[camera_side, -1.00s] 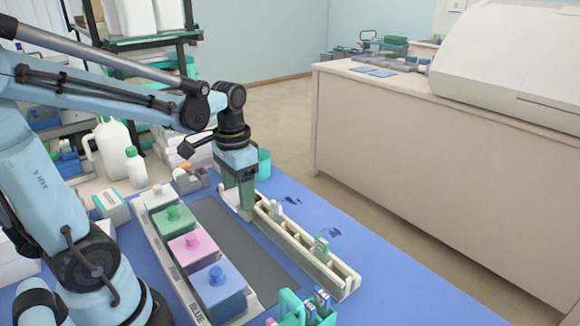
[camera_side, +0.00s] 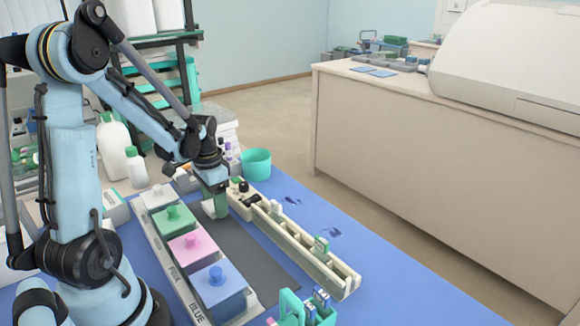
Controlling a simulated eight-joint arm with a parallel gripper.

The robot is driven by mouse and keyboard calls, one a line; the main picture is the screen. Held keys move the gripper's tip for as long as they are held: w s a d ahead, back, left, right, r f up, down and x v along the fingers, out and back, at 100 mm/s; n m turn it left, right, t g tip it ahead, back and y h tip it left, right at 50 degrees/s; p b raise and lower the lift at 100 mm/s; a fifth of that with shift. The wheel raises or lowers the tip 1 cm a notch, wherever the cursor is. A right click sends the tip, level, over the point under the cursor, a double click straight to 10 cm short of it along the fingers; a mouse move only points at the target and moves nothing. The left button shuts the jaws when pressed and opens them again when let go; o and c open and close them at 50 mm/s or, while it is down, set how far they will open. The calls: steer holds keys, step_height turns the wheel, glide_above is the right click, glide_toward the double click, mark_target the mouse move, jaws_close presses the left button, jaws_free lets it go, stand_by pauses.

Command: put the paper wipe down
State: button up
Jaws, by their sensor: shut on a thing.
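My gripper (camera_side: 218,208) points down over the far end of the dark grey mat (camera_side: 240,250), between the row of lidded pots and the long cream rack. Its green fingers are shut on a small whitish piece, the paper wipe (camera_side: 208,208), which shows at their left side. The fingers hide part of the wipe. I cannot tell whether the wipe touches the surface below.
The cream rack (camera_side: 345,287) holds slides and stands right of the mat. White, green, pink and blue lidded pots (camera_side: 217,290) stand left. A teal cup (camera_side: 256,164) is behind; a teal holder (camera_side: 292,308) is in front. Dark smudges (camera_side: 291,199) mark the blue bench cover.

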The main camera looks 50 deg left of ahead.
steer(key=shift+f, duration=0.95)
steer(key=shift+f, duration=0.1)
steer(key=o, duration=1.1)
step_height(320, 180, up, 12)
steer(key=w+d+r+t, duration=0.1)
steer(key=d+t, duration=0.6)
steer(key=d, duration=1.2)
steer(key=shift+w+d+r, duration=0.3)
steer(key=shift+w+d, duration=0.05)
steer(key=shift+d, duration=0.05)
